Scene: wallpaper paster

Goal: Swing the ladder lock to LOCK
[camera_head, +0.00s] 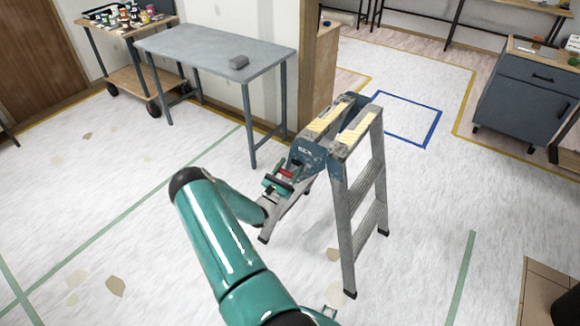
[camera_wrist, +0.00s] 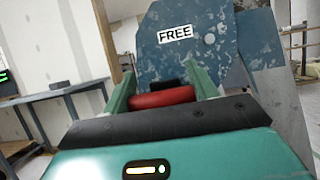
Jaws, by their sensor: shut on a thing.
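The ladder (camera_head: 362,200) is a low grey metal step ladder with blue side plates and yellow tread strips, standing upright on the floor. Its blue plate (camera_wrist: 160,50) carries a white label reading FREE (camera_wrist: 175,34) in the wrist view. The red lock lever (camera_wrist: 165,98) sits between the two green fingers of my gripper (camera_wrist: 160,92), in front of the plate. My gripper is shut on it. In the head view my gripper (camera_head: 281,180) is at the ladder's left side, with the red lever (camera_head: 286,172) partly hidden. No LOCK label is visible.
A blue-grey cabinet (camera_head: 528,95) stands at right. The floor around the ladder is mostly clear, with coloured tape lines.

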